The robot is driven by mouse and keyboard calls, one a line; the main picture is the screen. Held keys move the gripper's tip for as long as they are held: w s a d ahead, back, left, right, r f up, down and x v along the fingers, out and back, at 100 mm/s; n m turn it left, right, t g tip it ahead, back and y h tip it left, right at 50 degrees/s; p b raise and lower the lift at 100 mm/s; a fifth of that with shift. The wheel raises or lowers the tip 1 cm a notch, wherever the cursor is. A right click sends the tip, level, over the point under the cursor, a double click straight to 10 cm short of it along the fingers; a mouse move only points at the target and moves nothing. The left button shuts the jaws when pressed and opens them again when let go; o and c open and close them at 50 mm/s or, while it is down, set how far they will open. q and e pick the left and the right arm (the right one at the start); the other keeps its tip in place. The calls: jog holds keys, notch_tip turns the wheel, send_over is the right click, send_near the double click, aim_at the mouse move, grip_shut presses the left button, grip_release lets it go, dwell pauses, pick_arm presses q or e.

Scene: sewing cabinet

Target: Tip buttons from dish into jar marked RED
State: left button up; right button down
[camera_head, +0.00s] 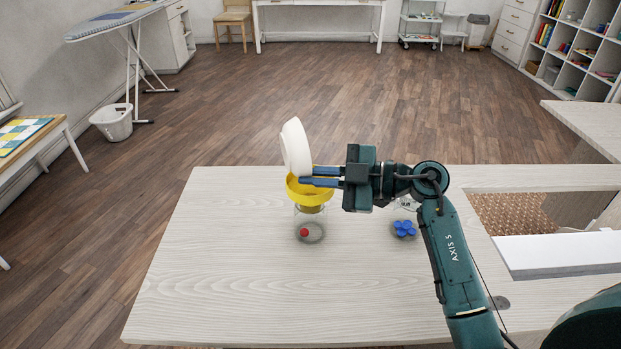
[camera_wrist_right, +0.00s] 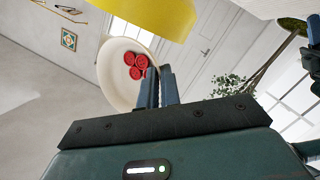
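My right gripper (camera_head: 322,176) is shut on the rim of a white dish (camera_head: 296,146) and holds it tipped on edge above a yellow funnel (camera_head: 311,193). The yellow funnel (camera_wrist_right: 165,12) also shows there at the top. The funnel sits over a clear jar (camera_head: 310,211), mostly hidden. A red button (camera_head: 304,232) shows at the jar's foot; I cannot tell whether it is inside. No RED marking is readable. My left gripper is not in view.
A second clear jar stands to the right, largely hidden by my arm, with blue buttons (camera_head: 404,229) at its foot. The pale wooden table (camera_head: 240,290) is clear at left and front. An opening with a white panel (camera_head: 560,253) lies at the right.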

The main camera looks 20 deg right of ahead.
jog(key=shift+d+m+t+y, duration=0.2)
jog(key=shift+m+t+y, duration=0.15)
jog(key=shift+y, duration=0.45)
dwell(0.6)
